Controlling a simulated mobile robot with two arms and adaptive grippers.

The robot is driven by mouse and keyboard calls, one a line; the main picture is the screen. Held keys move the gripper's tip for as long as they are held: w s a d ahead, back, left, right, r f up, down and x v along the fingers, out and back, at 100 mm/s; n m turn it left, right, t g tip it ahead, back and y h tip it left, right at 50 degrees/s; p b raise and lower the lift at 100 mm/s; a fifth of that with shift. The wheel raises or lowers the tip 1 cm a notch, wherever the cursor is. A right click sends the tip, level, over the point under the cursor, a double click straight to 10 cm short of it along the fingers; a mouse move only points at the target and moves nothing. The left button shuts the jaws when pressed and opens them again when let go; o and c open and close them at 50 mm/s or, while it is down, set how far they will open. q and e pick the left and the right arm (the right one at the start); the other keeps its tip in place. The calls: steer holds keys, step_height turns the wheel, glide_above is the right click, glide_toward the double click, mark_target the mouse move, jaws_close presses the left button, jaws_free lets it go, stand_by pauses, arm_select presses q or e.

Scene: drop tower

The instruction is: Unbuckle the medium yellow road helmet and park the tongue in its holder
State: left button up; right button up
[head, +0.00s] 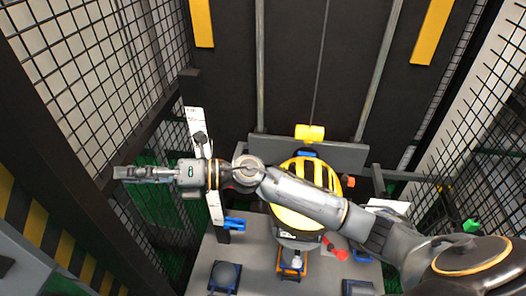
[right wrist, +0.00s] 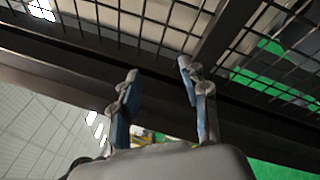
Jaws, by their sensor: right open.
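The yellow helmet (head: 296,217) with dark stripes sits in the middle of the head view, at the foot of the tower. My right forearm crosses in front of it and hides part of it. The strap, buckle and tongue cannot be made out, and I cannot tell which part is the tongue's holder. My right gripper (head: 125,174) is far left of the helmet, near the cage's dark post. In the right wrist view its fingers (right wrist: 158,72) are apart with nothing between them. My left gripper is not in view.
Black mesh fencing (head: 75,60) stands on the left, with more on the right. A grey table (head: 255,262) below the helmet carries an orange-and-blue fixture (head: 292,264), a red part (head: 335,250) and a blue clamp-like part (head: 235,223). A white upright strip (head: 195,122) stands beside my right wrist.

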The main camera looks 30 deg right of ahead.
steer(key=w+d+f+n+g+h, duration=0.2)
steer(key=d+f+n+g+h, duration=0.4)
steer(key=d+f+n+h, duration=0.4)
steer(key=w+d+f+m+g+h, duration=0.15)
steer(key=d+h, duration=0.65)
steer(key=d, duration=1.2)
steer(key=shift+m, duration=0.35)
steer(key=f+b, duration=0.3)
steer(key=f, duration=0.3)
steer(key=f+b, duration=0.4)
steer(key=f, duration=0.2)
steer(key=shift+w+a, duration=0.15)
steer(key=shift+a, duration=0.05)
steer(key=c, duration=0.7)
steer(key=shift+r, duration=0.2)
steer(key=shift+c, duration=0.2)
